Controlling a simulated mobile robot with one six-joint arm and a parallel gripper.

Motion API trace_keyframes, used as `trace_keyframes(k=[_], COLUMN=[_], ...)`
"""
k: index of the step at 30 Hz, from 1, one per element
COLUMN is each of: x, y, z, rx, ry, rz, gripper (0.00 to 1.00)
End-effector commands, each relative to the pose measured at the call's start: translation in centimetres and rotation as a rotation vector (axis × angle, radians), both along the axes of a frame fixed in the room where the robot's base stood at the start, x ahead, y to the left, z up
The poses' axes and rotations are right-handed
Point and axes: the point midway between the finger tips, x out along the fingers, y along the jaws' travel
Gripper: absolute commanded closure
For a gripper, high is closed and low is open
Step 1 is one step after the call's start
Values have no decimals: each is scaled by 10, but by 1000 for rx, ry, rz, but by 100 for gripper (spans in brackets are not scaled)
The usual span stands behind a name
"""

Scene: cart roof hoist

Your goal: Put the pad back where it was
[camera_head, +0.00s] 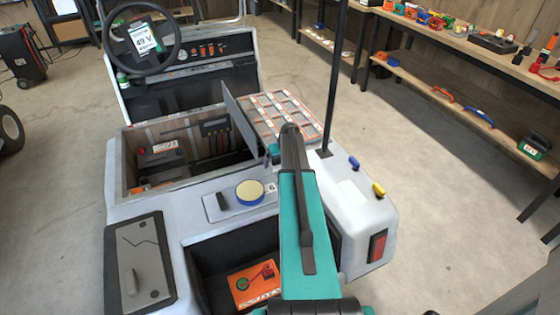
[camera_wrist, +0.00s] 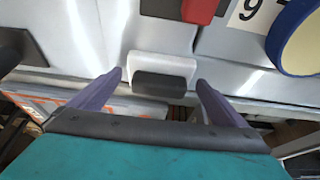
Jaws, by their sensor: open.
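My gripper (camera_wrist: 155,98) is open, its two purple fingers apart and nothing clearly held between them. In the wrist view a white block with a dark face (camera_wrist: 165,82) sits at a grey edge, between the fingers in the picture; whether they touch it I cannot tell. A round cream disc with a blue rim (camera_head: 250,192) lies on the cart's deck and also shows in the wrist view (camera_wrist: 299,38). A small black piece (camera_head: 221,201) sits left of it. I cannot tell which thing is the pad. In the head view my arm hides part of the deck.
The cart's open bay (camera_head: 130,165) holds a battery (camera_head: 163,160); a thin panel (camera_head: 240,124) stands upright beside it. A black post (camera_head: 334,80) rises right of my arm. An orange box (camera_head: 255,285) lies in the lower opening. A workbench (camera_head: 470,48) stands right, with clear floor between.

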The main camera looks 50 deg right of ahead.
Motion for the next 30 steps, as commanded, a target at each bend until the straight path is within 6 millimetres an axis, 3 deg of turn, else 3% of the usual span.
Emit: trace_keyframes(k=[8, 30], x=[-4, -38], y=[2, 15], z=[13, 100], rx=[-2, -2], ry=[-2, -2], rz=[0, 0], gripper=[4, 4])
